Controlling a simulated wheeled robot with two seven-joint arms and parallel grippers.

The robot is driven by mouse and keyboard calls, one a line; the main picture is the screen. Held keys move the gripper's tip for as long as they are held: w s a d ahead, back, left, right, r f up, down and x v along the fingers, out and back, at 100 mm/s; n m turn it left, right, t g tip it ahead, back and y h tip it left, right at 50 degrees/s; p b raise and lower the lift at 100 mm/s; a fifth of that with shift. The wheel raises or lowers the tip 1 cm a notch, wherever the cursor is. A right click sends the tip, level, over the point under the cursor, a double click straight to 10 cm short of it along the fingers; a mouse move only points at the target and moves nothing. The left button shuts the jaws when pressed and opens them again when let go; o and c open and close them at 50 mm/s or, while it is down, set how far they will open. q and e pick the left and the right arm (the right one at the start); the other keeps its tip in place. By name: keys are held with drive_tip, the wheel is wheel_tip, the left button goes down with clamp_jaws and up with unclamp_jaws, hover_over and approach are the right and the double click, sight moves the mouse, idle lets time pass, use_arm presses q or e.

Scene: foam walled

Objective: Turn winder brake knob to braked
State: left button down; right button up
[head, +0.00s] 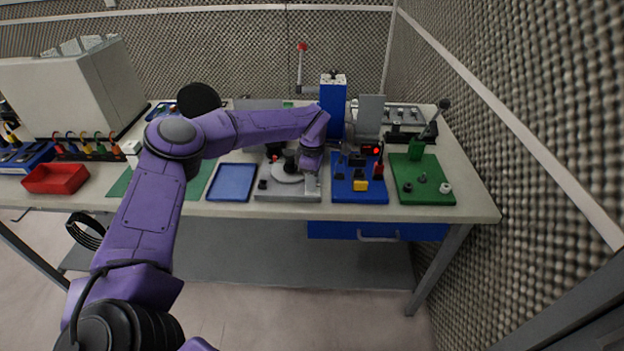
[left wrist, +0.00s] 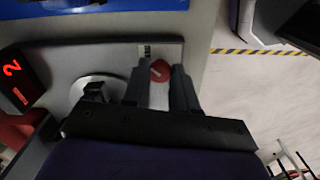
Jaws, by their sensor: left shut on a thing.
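The winder is a grey plate (head: 262,192) with a round pale disc (head: 287,175) on the bench. My left gripper (head: 309,178) reaches down over its right side. In the left wrist view, the red brake knob (left wrist: 160,68) lies between the two dark fingers of my left gripper (left wrist: 159,76), which is shut on it. A pale line shows on the knob's top, slanted in the picture. A small marked label (left wrist: 145,51) sits beside it. The disc (left wrist: 90,85) shows to the left. In the head view my gripper hides the knob. My right gripper is not in view.
A blue fixture board (head: 350,196) with a yellow block and a green board (head: 428,196) stand close to the right. A blue tray (head: 232,182) lies to the left, and a red bin (head: 56,178) farther left. A blue column (head: 333,103) rises behind.

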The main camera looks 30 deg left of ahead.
use_arm(q)
drive_tip(key=shift+s+d+f, duration=0.1)
idle(0.5)
drive_tip(key=c, duration=0.9)
unclamp_jaws()
drive_tip(key=shift+r, duration=0.35)
wheel_tip(320, 180, up, 10)
drive_tip(key=shift+f+b, duration=0.1)
drive_tip(key=shift+b, duration=1)
